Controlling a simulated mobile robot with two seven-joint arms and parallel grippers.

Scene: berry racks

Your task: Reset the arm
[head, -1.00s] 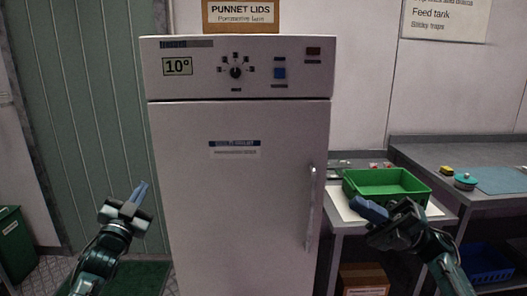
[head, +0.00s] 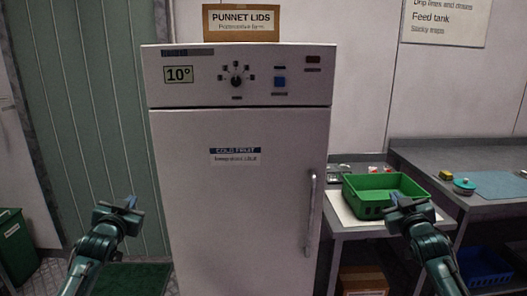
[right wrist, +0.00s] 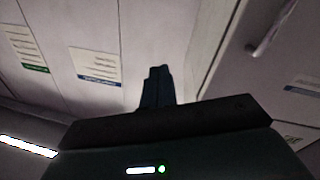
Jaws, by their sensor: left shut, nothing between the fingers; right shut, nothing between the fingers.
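My left gripper (head: 131,203) is shut and empty at the lower left of the head view, in front of the green wall panel and left of the white fridge (head: 235,190). My right gripper (head: 396,197) is shut and empty at the lower right, in front of the green crate's right part as seen from the head. In the right wrist view its closed fingers (right wrist: 157,88) point up toward the pale wall, with nothing between them.
The fridge door is closed, with a vertical handle (head: 311,212) at its right. A box of punnet lids (head: 241,30) stands on top. A green crate (head: 357,205) sits on the side table. A grey workbench (head: 425,155) stands at the right. A green bin (head: 14,245) is at far left.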

